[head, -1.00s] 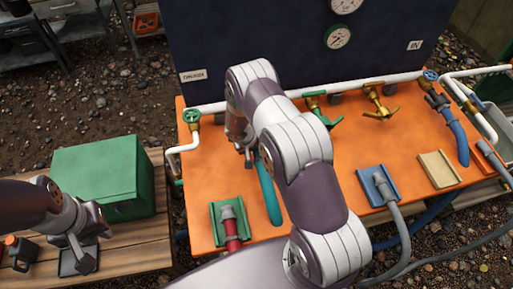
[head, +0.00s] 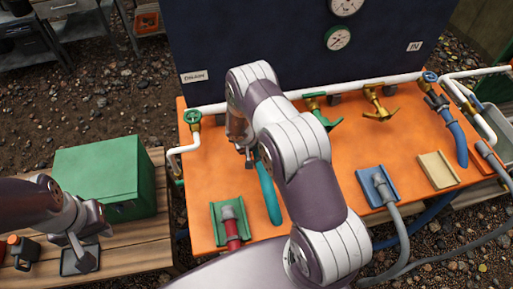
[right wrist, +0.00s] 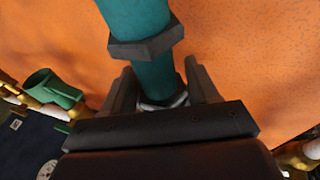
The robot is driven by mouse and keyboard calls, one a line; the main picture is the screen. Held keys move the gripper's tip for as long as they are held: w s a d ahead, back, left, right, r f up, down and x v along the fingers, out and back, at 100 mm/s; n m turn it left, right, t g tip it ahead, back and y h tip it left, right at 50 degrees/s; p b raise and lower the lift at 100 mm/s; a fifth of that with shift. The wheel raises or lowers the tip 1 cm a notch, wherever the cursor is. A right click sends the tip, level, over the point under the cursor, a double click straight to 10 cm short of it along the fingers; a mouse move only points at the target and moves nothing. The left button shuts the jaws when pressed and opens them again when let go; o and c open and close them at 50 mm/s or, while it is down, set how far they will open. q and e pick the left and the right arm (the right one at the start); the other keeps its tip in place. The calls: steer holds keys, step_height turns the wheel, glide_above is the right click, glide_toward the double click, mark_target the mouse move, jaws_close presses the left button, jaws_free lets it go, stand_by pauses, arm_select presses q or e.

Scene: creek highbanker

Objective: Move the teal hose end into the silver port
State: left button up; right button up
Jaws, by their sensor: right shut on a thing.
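The teal hose (head: 269,193) lies over the orange bench, with its far end at my right gripper (head: 249,158). In the right wrist view the gripper's two fingers (right wrist: 160,92) are shut on the teal hose end (right wrist: 150,72), which has a grey hex collar and a silvery ring at its tip. Much of the gripper is hidden behind my right arm in the head view. I cannot make out the silver port; my arm covers part of the bench and white pipe. My left gripper (head: 80,256) hangs by a small dark tray; its jaw opening is unclear.
The orange bench (head: 330,160) carries a green cradle with a red hose (head: 232,228), a blue cradle with a grey hose (head: 378,187) and an empty tan cradle (head: 437,170). A white pipe with valves (head: 290,97) runs along the back. A green box (head: 100,172) stands left.

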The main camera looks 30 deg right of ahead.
stand_by(0.3)
steer(key=o, duration=1.3)
steer(key=shift+c, duration=0.2)
steer(key=shift+r, duration=0.1)
steer(key=p+v, duration=0.1)
steer(key=v, duration=1.1)
steer(key=shift+r, duration=0.25)
steer(key=shift+a, duration=0.1)
